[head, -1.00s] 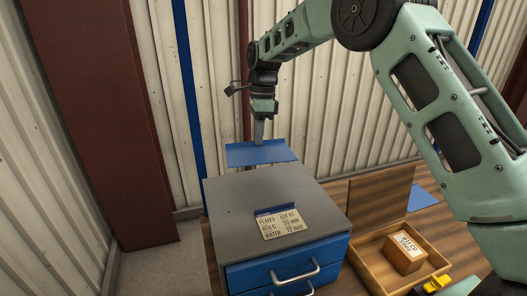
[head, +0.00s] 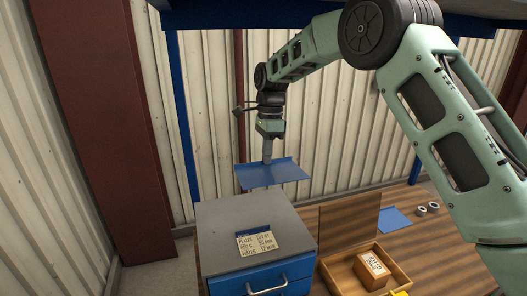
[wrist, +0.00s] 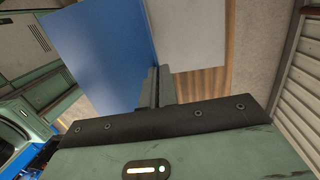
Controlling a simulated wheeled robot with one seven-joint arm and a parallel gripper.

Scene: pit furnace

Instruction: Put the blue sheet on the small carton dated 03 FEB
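My gripper (head: 267,160) is shut on the edge of a blue sheet (head: 278,173) with a turned-up lip. It holds the sheet in the air, roughly level, above and behind the grey-topped cabinet. In the wrist view the sheet (wrist: 105,50) spreads left of the fingers (wrist: 158,88). A small brown carton (head: 373,273) with a white label stands in an open wooden box (head: 338,272) at the lower right. The date on its label is too small to read. A second flat blue sheet (head: 393,218) lies on the wooden table behind the box.
The grey-topped cabinet (head: 222,217) with blue drawers carries a printed card (head: 261,242). The box's raised lid (head: 347,230) stands upright behind the carton. Two small rings (head: 427,208) lie on the table at the right. A corrugated wall (head: 340,120) stands behind.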

